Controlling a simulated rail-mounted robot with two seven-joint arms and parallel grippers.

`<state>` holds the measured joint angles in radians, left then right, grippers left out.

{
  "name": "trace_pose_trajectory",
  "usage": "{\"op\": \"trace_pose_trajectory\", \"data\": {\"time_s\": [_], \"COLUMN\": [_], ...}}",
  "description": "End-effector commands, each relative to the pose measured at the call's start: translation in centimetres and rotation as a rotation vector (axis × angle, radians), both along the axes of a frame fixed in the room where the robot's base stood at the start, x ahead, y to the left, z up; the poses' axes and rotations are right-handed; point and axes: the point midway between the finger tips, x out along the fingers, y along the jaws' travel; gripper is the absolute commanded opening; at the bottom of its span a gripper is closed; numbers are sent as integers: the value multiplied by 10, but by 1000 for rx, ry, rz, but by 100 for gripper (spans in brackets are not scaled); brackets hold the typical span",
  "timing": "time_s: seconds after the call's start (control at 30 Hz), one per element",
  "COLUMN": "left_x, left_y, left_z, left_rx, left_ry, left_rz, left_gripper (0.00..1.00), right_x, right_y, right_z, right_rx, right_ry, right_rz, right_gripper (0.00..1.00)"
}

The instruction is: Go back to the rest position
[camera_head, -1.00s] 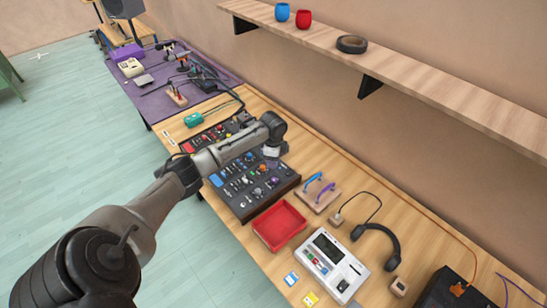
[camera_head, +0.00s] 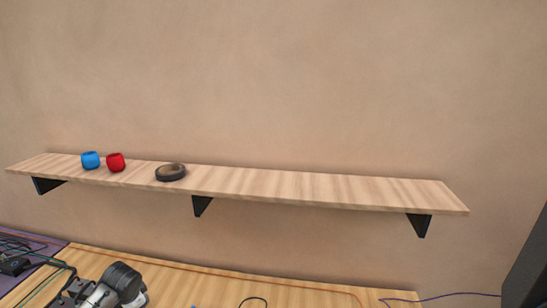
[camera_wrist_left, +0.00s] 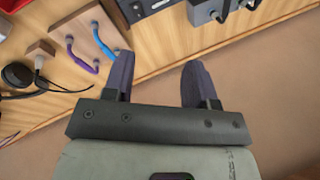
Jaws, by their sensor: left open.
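My left gripper (camera_wrist_left: 157,80) is open and empty in the left wrist view, with its two dark fingers spread apart. Below and beyond it lie a wooden workbench (camera_wrist_left: 160,45) and the tan wall. In the head view only part of my left arm shows, at the bottom left, and its fingers are out of the picture. My right gripper is in neither current view.
A wooden wall shelf (camera_head: 300,187) bears a blue cup (camera_head: 90,160), a red cup (camera_head: 115,162) and a dark ring (camera_head: 170,172). In the wrist view, a wooden block with purple and blue handles (camera_wrist_left: 104,36) lies beside black headphones (camera_wrist_left: 18,74). Dark equipment stands at the top.

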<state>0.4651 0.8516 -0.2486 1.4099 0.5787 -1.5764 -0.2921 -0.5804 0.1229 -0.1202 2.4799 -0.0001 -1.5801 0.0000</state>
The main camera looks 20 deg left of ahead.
Motion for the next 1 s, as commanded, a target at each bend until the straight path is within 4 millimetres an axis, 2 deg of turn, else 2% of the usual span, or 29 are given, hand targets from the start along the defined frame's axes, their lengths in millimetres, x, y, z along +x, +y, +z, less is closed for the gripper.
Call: {"op": "trace_pose_trajectory", "data": {"time_s": [0.13, 0.2, 0.27, 0.3, 0.37, 0.4, 0.47, 0.5, 0.6, 0.7, 0.8, 1.0], "left_x": [23, 28, 25, 19, 4, -10, -36, -56, -104, -151, -190, -253], "left_y": [-46, -79, -113, -137, -174, -197, -231, -250, -285, -311, -328, -347], "left_z": [47, 65, 72, 75, 75, 72, 66, 61, 45, 23, -4, -52], "left_rx": [82, 102, 104, 97, 75, 55, 15, -16, -101, -192, -262, -332], "left_ry": [-194, -294, -376, -427, -493, -528, -569, -585, -589, -542, -461, -290], "left_rz": [-4, -17, -35, -49, -71, -85, -106, -114, -104, -73, -30, 46], "left_gripper": [52, 52, 52, 52, 52, 52, 52, 52, 52, 52, 52, 52], "right_x": [0, 0, 0, 0, 0, 1, 1, 1, 1, 0, 0, 0], "right_y": [-1, -1, -1, -1, 0, 0, 0, 1, 1, 1, 2, 2], "right_z": [0, 0, 0, 0, 0, 0, 0, 0, 0, 0, 0, 0], "right_rx": [-4, -4, -3, -2, -1, 0, 1, 2, 4, 5, 7, 6], "right_ry": [-1, 0, 1, 0, -1, -1, -2, -2, -1, 0, 0, 0], "right_rz": [2, 2, 2, 1, 1, 0, -1, -2, -3, -4, -4, -4], "right_gripper": [43, 43, 43, 43, 43, 43, 43, 43, 43, 43, 43, 43]}}
